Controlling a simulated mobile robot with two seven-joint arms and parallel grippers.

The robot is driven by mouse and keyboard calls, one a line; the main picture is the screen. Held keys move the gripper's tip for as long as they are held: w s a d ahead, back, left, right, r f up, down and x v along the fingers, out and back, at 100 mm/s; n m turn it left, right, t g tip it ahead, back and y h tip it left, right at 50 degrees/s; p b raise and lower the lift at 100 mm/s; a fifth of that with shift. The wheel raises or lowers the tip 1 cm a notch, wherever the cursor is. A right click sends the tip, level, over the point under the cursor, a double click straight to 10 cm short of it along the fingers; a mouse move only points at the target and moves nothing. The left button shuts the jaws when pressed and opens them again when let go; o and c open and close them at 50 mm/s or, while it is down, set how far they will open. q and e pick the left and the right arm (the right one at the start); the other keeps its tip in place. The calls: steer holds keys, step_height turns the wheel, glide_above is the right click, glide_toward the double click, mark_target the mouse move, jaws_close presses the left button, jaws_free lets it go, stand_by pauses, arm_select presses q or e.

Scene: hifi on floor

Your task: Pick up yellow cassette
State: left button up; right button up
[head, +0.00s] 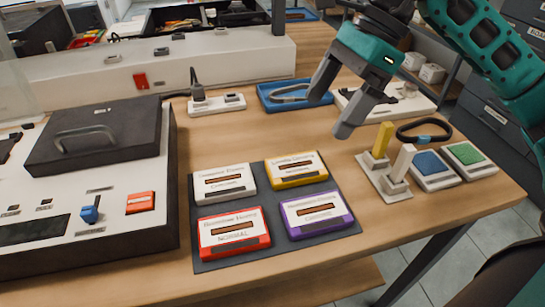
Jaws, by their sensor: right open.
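The yellow cassette (296,169) lies flat at the back right of a dark mat (210,265) on the wooden table. It has a white label with a brown window. A white cassette (223,184) is left of it, a purple one (317,212) in front, and a red one (233,233) diagonally front left. My right gripper (331,113) hangs above the table, behind and right of the yellow cassette, apart from it. Its two grey fingers are spread and nothing shows between them. My left gripper is not in view.
A large device with a dark lid (98,138) stands at left. A blue tray (268,99) and a power strip (217,104) lie behind the mat. A stand with yellow and white levers (386,179) and blue and green pads are at right. Bare table lies between mat and stand.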

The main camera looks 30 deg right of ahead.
steer(key=d+h, duration=0.1)
steer(key=d, duration=0.1)
steer(key=b, duration=0.2)
glide_toward(298, 165)
steer(key=shift+d+x, duration=0.2)
steer(key=shift+x, duration=0.9)
steer(key=shift+b+x, duration=0.4)
steer(key=shift+x, duration=2.75)
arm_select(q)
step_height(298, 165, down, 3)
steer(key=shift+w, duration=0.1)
arm_select(e)
steer(key=shift+a+r, duration=0.1)
steer(key=shift+a, duration=0.1)
steer(key=c, duration=1.1)
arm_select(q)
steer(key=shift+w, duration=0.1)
arm_select(e)
steer(key=shift+c, duration=0.2)
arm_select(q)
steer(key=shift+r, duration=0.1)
arm_select(e)
steer(key=shift+r, duration=0.1)
